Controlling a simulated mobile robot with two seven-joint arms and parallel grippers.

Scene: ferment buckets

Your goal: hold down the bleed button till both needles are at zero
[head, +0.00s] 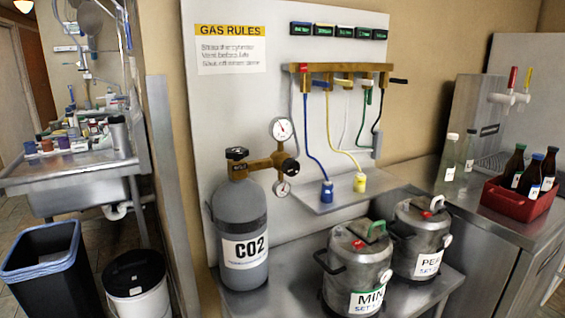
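A grey gas cylinder labelled CO2 (240,225) stands upright against the white wall panel, with a black knob (236,153) on top. A brass regulator (262,164) comes off its valve to the right. The regulator carries an upper round gauge (282,130) and a lower, partly overlapped gauge (282,188). Both dials are white; the needles are too small to read surely. A dark round knob (291,167) sits at the regulator's right end. I cannot make out which part is the bleed button. Neither of my grippers is in view.
Two metal kegs (352,272) (420,245) stand on the steel bench right of the cylinder. A brass manifold (340,68) with coloured hoses hangs above a small shelf (338,196). A red crate of bottles (517,199) is at right. A sink and bins are at left.

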